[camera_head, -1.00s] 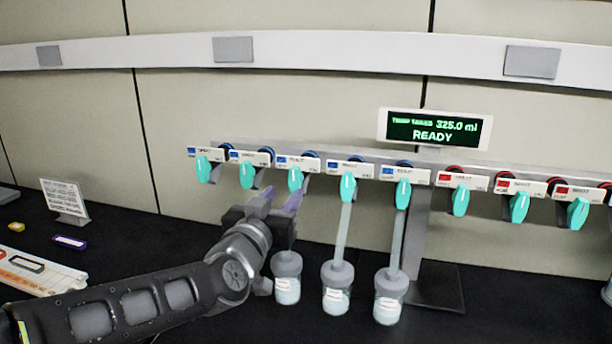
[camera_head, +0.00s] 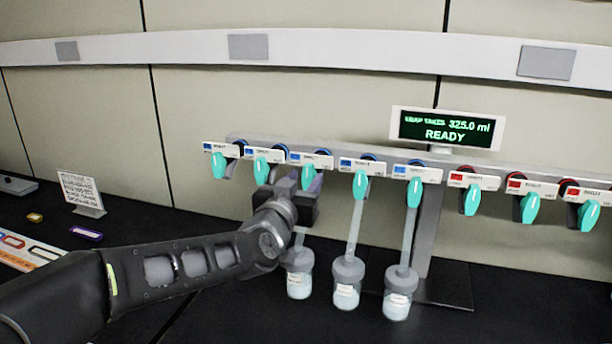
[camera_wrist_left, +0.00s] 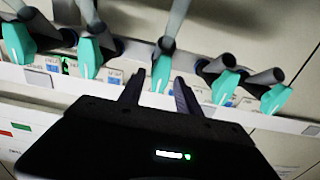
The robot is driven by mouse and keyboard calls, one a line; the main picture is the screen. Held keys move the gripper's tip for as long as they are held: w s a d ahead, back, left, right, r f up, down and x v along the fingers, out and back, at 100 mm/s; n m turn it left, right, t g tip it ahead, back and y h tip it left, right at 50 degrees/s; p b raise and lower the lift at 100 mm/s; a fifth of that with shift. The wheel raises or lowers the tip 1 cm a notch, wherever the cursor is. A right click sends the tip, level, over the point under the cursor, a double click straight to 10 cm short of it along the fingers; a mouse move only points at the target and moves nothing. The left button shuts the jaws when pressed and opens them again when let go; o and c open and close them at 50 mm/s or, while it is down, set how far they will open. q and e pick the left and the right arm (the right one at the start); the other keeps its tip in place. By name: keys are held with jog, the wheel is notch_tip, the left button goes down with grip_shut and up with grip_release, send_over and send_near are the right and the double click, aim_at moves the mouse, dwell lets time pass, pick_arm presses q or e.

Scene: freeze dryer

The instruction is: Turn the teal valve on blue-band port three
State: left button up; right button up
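The teal valve on blue-band port three (camera_head: 308,176) hangs under its blue label (camera_head: 310,160), third from the left, partly hidden by my gripper in the head view. My left gripper (camera_head: 299,182) is at this valve. In the left wrist view the teal valve (camera_wrist_left: 161,73) stands between the tips of my left gripper's two fingers (camera_wrist_left: 158,80). The fingers are apart, one on each side, with a gap to the valve visible. Whether either finger touches it I cannot tell. My right gripper is in neither view.
Neighbouring teal valves (camera_head: 261,170) (camera_head: 360,185) hang close on both sides along the manifold. Flasks (camera_head: 346,283) hang on tubes below ports three to five. A READY display (camera_head: 445,129) stands above. A sign (camera_head: 80,193) stands on the dark bench at left.

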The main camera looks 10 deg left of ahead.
pick_arm(q)
jog(key=shift+w, duration=0.8)
grip_shut()
